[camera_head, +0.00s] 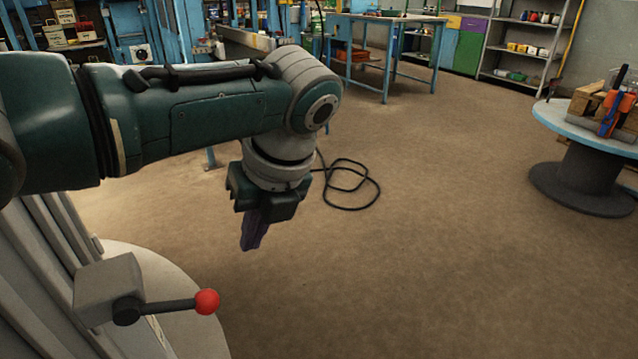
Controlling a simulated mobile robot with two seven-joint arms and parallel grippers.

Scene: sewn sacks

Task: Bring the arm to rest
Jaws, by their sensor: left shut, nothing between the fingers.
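My left arm comes in from the left in the head view, dark green with grey joints, held roughly level. Its gripper (254,236) hangs below the wrist and points down, with dark purplish fingers. The fingers are shut together with nothing between them. The gripper is over open brown floor and touches nothing that I can see. My right gripper is not in the view. No sewn sack shows clearly.
A grey machine with a red-knobbed lever (207,301) stands at the lower left, below the arm. A round table (568,119) with wooden pieces and tools is at the right. A black cable (352,207) lies on the floor.

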